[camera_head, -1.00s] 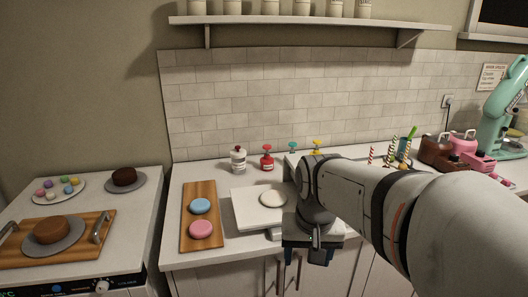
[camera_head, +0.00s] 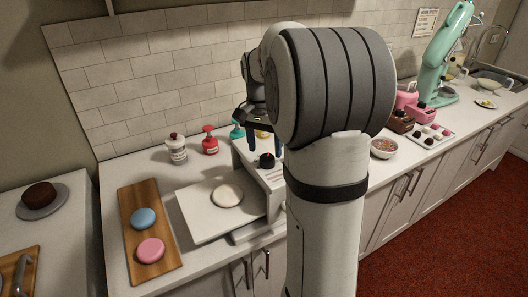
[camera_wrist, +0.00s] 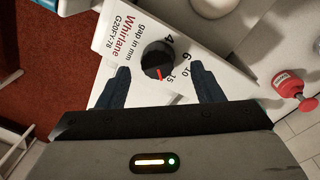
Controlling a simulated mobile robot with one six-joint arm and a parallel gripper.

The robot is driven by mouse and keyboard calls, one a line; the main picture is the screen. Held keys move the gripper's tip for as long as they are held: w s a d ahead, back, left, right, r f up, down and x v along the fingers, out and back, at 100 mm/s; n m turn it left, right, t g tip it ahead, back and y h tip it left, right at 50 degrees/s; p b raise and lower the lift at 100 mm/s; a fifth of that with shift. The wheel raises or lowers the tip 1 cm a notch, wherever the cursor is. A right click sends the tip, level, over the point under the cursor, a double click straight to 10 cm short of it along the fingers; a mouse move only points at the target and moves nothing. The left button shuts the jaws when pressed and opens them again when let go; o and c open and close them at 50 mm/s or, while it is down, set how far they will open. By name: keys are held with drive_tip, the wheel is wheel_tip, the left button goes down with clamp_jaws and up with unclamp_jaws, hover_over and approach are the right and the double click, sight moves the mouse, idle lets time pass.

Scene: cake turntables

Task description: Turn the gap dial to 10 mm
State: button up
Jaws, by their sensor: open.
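The gap dial (camera_wrist: 158,60) is a round black knob with a red pointer line on a white panel (camera_wrist: 130,40) marked "Whirlane" and "gap in mm". The numbers 4, 6, 10 and 15 run around one side of it. The red line points close beside the 15, on the side away from the 10. My gripper (camera_wrist: 160,67) is open, with one dark blue finger on each side of the dial and visible space between. In the head view the dial (camera_head: 267,162) sits on top of the white machine (camera_head: 244,158), and my arm partly hides my gripper.
A white plate with a pale disc (camera_head: 228,195) extends from the machine's left. A wooden board (camera_head: 133,215) with blue and pink discs lies further left. A red pump bottle (camera_head: 209,142) and a white bottle (camera_head: 176,149) stand behind. A bowl (camera_head: 384,148) is to the right.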

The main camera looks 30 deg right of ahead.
sight(266, 157)
wheel_tip(266, 157, down, 2)
drive_tip(key=shift+d+f, duration=0.1)
drive_tip(key=shift+f, duration=0.1)
drive_tip(key=shift+s+f, duration=0.15)
drive_tip(key=shift+f, duration=0.25)
drive_tip(key=shift+c, duration=0.2)
